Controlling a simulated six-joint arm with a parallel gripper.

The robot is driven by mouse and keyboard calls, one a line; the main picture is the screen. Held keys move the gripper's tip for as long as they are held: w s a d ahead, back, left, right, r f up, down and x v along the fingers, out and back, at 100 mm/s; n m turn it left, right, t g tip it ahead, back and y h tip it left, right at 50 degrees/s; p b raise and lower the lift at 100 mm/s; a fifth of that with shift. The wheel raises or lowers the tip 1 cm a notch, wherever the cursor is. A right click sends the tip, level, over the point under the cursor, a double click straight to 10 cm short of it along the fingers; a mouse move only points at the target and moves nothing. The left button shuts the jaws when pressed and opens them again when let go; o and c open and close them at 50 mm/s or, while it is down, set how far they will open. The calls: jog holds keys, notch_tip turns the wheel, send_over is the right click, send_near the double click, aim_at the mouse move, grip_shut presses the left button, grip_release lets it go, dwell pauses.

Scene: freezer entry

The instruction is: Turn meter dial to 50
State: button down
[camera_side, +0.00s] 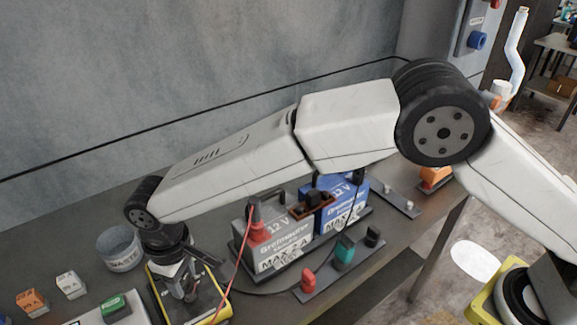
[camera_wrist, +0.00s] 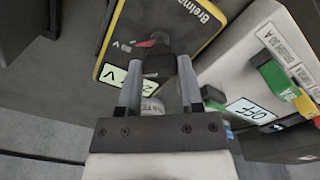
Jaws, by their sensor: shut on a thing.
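The meter is a dark panel with a yellow rim (camera_side: 212,312); it also shows in the wrist view (camera_wrist: 187,38), with "Breima" lettering cut off by the edge. Its dial is a black knob (camera_wrist: 158,62) with a red pointer near a "50 V" mark. A pale display (camera_wrist: 112,75) shows a figure ending in V, partly covered by a finger. My gripper (camera_wrist: 159,68) points down over the meter and is shut on the dial, one finger on each side. In the side view my gripper (camera_side: 190,288) hides much of the meter face.
A grey waste cup (camera_side: 120,248) stands left of my wrist. A grey 12 V battery (camera_side: 268,235) and a blue one (camera_side: 342,208) stand to the right, with a red cable (camera_side: 240,270) close by. A pale switch box (camera_wrist: 235,62) marked OFF sits beside the meter.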

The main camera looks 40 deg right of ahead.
aim_at(184, 279)
jog(key=shift+r, duration=0.1)
jog(key=shift+c, duration=1.2)
grip_release()
jog(key=shift+r, duration=3.9)
jog(key=shift+d, duration=0.1)
